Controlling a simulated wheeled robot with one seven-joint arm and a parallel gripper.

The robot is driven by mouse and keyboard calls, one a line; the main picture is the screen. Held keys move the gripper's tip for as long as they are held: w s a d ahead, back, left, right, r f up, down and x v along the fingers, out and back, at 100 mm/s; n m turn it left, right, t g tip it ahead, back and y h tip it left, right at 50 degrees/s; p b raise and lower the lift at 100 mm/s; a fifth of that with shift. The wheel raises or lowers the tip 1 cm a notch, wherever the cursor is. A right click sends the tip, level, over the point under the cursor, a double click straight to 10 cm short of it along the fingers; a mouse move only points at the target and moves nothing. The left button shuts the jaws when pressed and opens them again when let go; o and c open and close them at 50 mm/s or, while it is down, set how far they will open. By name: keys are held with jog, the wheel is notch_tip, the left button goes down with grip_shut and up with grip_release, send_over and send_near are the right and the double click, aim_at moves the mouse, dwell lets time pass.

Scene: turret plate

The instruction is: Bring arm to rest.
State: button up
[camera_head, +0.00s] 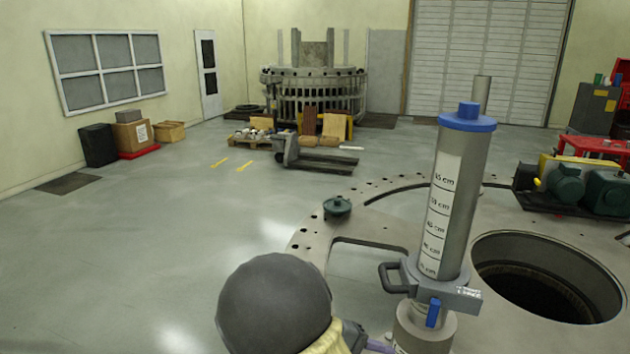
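My arm shows at the bottom centre as a dark grey rounded link with a pale yellow part beside it. What seems to be my gripper (378,346) is a small dark and purple piece at the bottom edge, close to the base of a tall grey cylinder (448,210). Most of it is hidden by the arm link or cut off by the frame. I cannot tell whether it touches the cylinder or holds anything. The cylinder stands upright with a blue cap, a centimetre scale, a side handle and a blue lever.
The turret plate (312,238) has a large round hole (545,275) at right and a small green fitting (337,207). Motors (590,188) stand at far right. A pallet jack (315,158) and boxes (132,133) stand farther back. The floor at left is clear.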

jog(key=s+d+m+t+y, duration=0.1)
jog(key=s+d+m+y, duration=0.2)
jog(key=s+y, duration=0.5)
jog(key=m+y, duration=0.1)
jog(key=y, duration=0.3)
jog(key=shift+r+m+t, duration=0.25)
jog(key=shift+m+t, duration=0.15)
jog(key=shift+d, duration=0.15)
jog(key=shift+s, duration=0.15)
dwell(0.4)
